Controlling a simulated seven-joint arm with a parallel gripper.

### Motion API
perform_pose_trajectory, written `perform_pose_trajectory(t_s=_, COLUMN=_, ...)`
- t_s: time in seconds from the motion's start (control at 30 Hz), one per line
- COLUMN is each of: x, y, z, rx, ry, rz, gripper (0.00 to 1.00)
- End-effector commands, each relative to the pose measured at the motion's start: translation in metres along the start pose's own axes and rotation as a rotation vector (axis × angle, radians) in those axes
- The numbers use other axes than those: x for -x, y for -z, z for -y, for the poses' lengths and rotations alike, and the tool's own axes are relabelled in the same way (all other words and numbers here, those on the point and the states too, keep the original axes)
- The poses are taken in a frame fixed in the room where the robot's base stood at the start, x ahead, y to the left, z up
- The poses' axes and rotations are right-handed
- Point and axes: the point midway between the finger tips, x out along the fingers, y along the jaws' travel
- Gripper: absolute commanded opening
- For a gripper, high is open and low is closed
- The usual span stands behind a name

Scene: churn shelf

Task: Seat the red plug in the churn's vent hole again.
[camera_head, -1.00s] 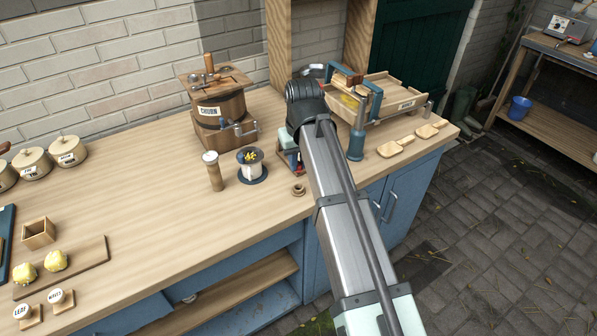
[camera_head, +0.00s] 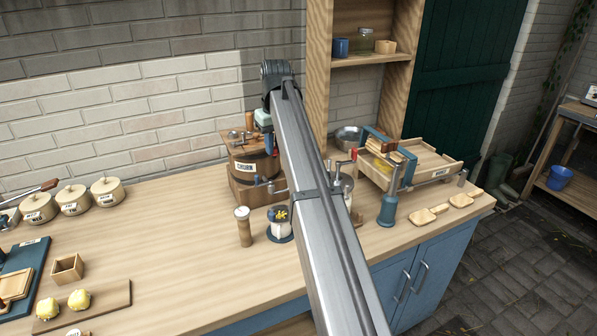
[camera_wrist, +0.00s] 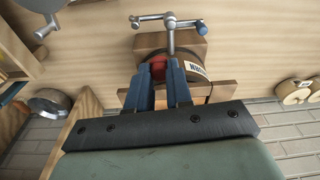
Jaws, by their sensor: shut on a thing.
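The wooden churn (camera_head: 243,187) stands at the back of the worktop against the wall, with a white label, a lid and a metal crank on its front. In the wrist view its label (camera_wrist: 198,69) and the crank (camera_wrist: 168,20) show beyond my fingers. My gripper (camera_wrist: 160,72) is shut on the red plug (camera_wrist: 158,61), which shows between the blue fingertips. The gripper is over the churn, and its pale hand (camera_head: 263,119) shows above the lid in the head view. My arm hides part of the churn. I cannot make out the vent hole or whether the plug touches the lid.
A wooden tray (camera_head: 432,166) and a tall shelf (camera_head: 318,70) are to the right.

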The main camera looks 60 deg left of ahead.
Motion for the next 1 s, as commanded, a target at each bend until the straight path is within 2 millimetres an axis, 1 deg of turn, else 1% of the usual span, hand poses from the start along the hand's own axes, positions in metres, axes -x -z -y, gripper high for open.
perform_pose_trajectory(t_s=0.03, x=0.007, y=0.023, z=0.004, rx=0.019, ry=0.003, rz=-0.001, gripper=0.0)
perform_pose_trajectory(t_s=0.1, x=0.015, y=0.042, z=0.009, rx=0.044, ry=0.006, rz=-0.001, gripper=0.0)
perform_pose_trajectory(t_s=0.3, x=0.035, y=0.094, z=0.027, rx=0.112, ry=0.014, rz=-0.001, gripper=0.0)
perform_pose_trajectory(t_s=0.5, x=0.051, y=0.138, z=0.045, rx=0.174, ry=0.021, rz=0.0, gripper=0.0)
perform_pose_trajectory(t_s=0.6, x=0.057, y=0.154, z=0.052, rx=0.198, ry=0.023, rz=0.001, gripper=0.0)
perform_pose_trajectory(t_s=0.73, x=0.062, y=0.168, z=0.059, rx=0.222, ry=0.026, rz=0.002, gripper=0.0)
perform_pose_trajectory(t_s=0.83, x=0.064, y=0.172, z=0.062, rx=0.231, ry=0.027, rz=0.003, gripper=0.0)
perform_pose_trajectory(t_s=1.0, x=0.061, y=0.173, z=0.063, rx=0.235, ry=0.027, rz=0.003, gripper=0.0)
